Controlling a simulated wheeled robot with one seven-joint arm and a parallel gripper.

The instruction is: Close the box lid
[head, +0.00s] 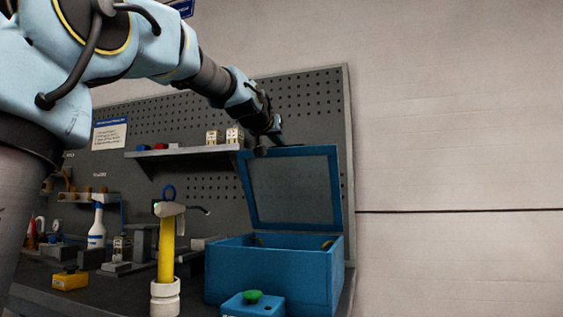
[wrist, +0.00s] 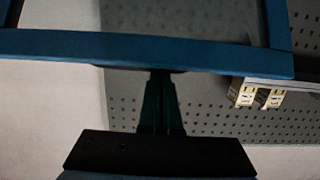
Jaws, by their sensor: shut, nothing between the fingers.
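The blue box (head: 270,272) stands on the workbench at the right end. Its framed lid (head: 290,190), with a grey see-through-looking panel, is raised and tilted back a little past upright. My gripper (head: 278,141) is at the top edge of the lid, near its left half. In the wrist view my gripper (wrist: 161,78) has its fingers together and empty, with the tips at or just behind the blue lid edge (wrist: 150,48). The tips are partly hidden by that edge, and I cannot tell whether they touch it.
A shelf (head: 185,152) with small items is left of the lid. A yellow-handled hammer (head: 167,245) stands in a white holder (head: 165,297) left of the box. A green-button box (head: 253,303) is in front. A pegboard (head: 310,95) is behind; the wall right of it is clear.

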